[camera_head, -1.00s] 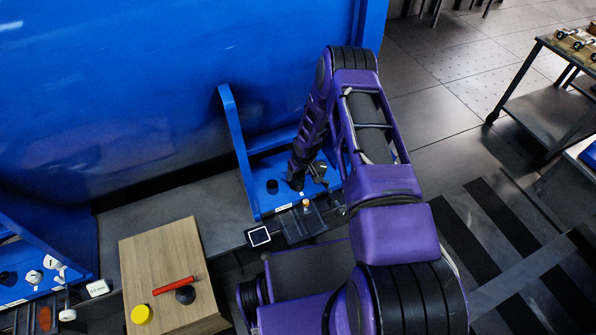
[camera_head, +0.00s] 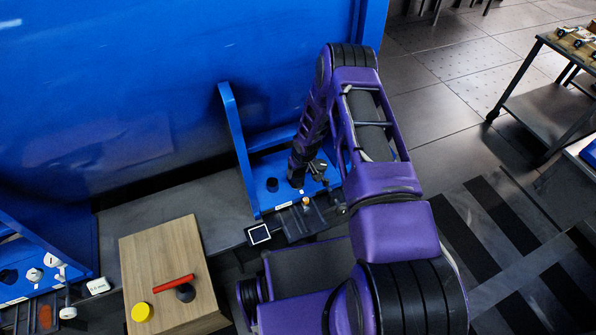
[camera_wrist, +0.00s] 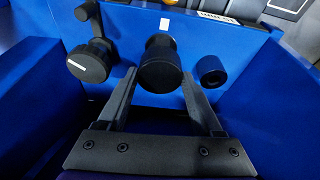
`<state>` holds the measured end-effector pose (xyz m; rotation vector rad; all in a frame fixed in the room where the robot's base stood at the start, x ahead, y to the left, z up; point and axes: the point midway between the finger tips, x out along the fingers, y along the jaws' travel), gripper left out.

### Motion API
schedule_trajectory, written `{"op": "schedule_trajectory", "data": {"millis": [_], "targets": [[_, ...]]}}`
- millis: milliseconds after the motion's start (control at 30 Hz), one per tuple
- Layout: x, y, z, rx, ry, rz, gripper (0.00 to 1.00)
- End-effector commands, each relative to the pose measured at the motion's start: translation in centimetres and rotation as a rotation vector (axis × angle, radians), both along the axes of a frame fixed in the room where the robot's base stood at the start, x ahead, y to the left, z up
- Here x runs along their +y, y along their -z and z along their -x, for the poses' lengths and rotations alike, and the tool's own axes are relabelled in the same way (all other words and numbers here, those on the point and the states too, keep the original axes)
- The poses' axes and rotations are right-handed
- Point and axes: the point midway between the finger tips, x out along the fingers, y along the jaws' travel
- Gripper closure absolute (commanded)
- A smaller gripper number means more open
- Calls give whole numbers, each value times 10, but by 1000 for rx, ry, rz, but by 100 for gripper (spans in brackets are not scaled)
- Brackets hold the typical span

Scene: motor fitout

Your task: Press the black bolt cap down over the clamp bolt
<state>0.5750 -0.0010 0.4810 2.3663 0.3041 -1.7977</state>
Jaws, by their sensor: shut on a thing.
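The black bolt cap (camera_wrist: 160,72) is a round black cylinder between my fingers in the wrist view. My gripper (camera_wrist: 159,78) is shut on its sides. A dark round collar (camera_wrist: 160,42) shows just beyond the cap. The cap hides whatever is under it, so I cannot tell whether it touches or covers the clamp bolt. In the head view my gripper (camera_head: 297,180) is low over the blue bracket (camera_head: 262,205), and the cap is not clearly visible there.
A black lever with a round knob (camera_wrist: 90,62) stands left of the cap in the wrist view. A short dark cylinder (camera_wrist: 211,71) stands to its right. Blue side walls flank the bracket. A wooden block (camera_head: 155,250) carries a red rod (camera_head: 173,283) and a yellow disc (camera_head: 141,312).

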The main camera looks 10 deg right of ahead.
Motion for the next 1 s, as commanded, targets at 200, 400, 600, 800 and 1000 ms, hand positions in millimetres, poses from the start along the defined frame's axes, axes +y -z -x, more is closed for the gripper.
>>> {"op": "schedule_trajectory", "data": {"millis": [200, 400, 600, 800, 1000], "targets": [[0, 0, 0, 0, 0, 0, 85], [0, 0, 0, 0, 0, 0, 85], [0, 2, 0, 0, 0, 0, 85], [0, 7, 0, 0, 0, 0, 85], [0, 12, 0, 0, 0, 0, 85]]}}
